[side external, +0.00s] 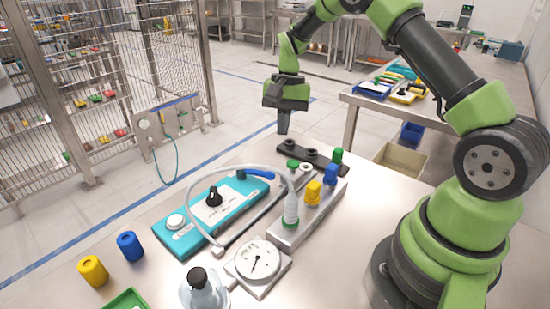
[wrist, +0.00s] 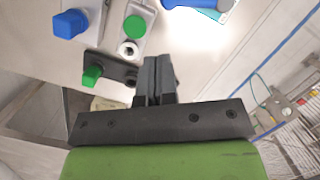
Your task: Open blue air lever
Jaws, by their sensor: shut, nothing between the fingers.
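The blue air lever (side external: 256,175) sits at the far right end of the teal panel (side external: 176,238), lying roughly level and pointing right. In the wrist view the blue lever (wrist: 199,3) shows only partly at the top edge. My gripper (side external: 283,128) is shut and empty. It hangs above the far edge of the table, beyond the lever and a little to its right, clear of it. In the wrist view the fingertips (wrist: 158,62) are together, near the dark holder strip.
A white hose (side external: 197,178) arches over the panel. A round gauge (side external: 258,260) and a clear flask (side external: 203,292) stand in front. Loose yellow (side external: 93,270) and blue (side external: 130,246) caps lie left.

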